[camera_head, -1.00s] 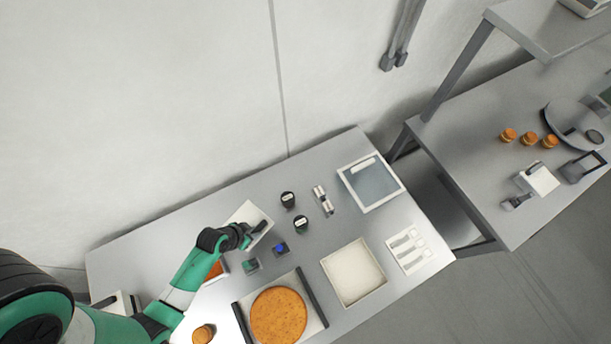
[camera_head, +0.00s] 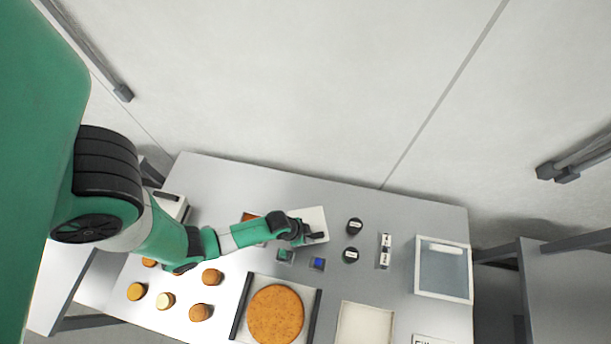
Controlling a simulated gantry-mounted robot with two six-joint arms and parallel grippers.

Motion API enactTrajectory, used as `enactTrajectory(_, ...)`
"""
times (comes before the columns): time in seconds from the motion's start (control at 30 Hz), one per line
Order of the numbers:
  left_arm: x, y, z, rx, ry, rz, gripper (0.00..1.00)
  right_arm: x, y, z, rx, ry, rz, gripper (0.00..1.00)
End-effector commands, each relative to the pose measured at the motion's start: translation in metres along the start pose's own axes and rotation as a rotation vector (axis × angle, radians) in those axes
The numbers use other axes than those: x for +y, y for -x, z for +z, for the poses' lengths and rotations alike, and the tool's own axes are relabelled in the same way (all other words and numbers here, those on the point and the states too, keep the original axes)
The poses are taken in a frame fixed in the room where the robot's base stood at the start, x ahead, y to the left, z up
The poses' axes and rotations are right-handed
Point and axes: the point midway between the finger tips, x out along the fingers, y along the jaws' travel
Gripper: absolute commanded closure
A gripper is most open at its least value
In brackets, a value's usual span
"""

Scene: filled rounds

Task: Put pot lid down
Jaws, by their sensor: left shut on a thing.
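My left gripper (camera_head: 313,234) comes in from the left over the table. It is shut, apparently on the dark handle of a flat white rectangular piece (camera_head: 318,217), which looks like the pot lid. The fingers hide most of the grip. I cannot tell whether the lid touches the table. A container with orange contents (camera_head: 249,216) lies just left of the lid, partly covered by my arm. My right gripper does not show.
Two dark jars (camera_head: 354,226) stand right of the lid. A green block and a blue block (camera_head: 318,264) lie below it. A large orange round (camera_head: 276,314) sits on a dark-edged tray. Several small rounds (camera_head: 212,277) are at lower left. A glass-topped white tray (camera_head: 443,291) is at right.

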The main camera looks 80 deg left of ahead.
Motion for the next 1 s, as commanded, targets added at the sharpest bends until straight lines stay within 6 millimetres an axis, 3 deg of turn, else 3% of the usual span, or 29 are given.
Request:
enactTrajectory(0.1, -0.001, -0.015, 0.007, 0.0, 0.003, -0.002, 1.0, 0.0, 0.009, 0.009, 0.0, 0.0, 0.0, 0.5)
enactTrajectory(0.4, -0.002, -0.02, 0.009, 0.001, 0.005, -0.003, 1.0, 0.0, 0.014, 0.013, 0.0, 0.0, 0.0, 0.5)
enactTrajectory(0.63, -0.003, -0.053, 0.025, 0.001, 0.011, -0.005, 1.0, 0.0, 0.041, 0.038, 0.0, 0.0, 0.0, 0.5)
enactTrajectory(1.0, -0.003, -0.054, 0.025, 0.001, 0.011, -0.005, 1.0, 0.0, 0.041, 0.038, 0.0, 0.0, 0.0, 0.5)
